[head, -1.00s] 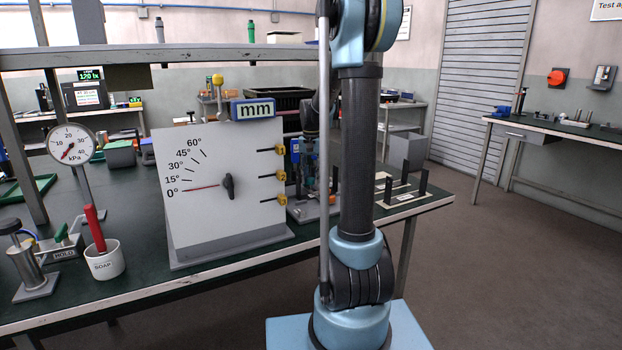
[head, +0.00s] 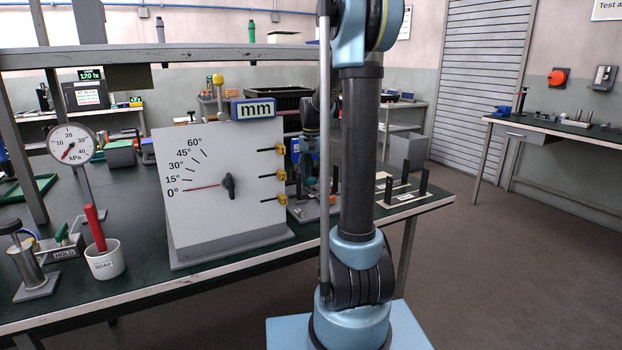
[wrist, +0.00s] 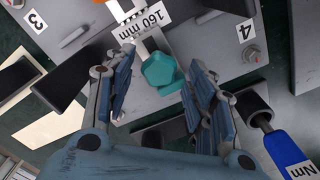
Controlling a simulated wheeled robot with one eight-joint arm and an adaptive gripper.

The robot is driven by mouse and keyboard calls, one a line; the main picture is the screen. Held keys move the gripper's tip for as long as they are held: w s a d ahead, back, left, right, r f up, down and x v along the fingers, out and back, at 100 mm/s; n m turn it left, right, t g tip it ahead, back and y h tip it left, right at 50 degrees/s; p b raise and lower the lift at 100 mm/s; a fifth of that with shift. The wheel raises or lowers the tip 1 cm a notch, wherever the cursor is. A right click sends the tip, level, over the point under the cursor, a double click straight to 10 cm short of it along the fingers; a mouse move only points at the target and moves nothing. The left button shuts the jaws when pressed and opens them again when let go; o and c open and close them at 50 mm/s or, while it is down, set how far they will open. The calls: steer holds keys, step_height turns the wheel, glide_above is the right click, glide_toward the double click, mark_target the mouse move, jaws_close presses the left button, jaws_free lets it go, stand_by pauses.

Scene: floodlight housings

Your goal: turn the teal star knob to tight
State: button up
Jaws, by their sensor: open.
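My gripper (wrist: 161,64) is open, with one finger on each side of the knob. The right finger looks close to the knob and partly overlaps its edge; I cannot tell whether it touches. The left finger stands apart from it. In the head view my arm's column hides much of the fixture, and I cannot make out the knob there.
In the head view a white angle-dial panel (head: 225,200) stands left of my column.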

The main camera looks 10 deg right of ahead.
mark_target(311, 178)
step_height(311, 178, up, 11)
steer(key=shift+r, duration=0.15)
stand_by(0.4)
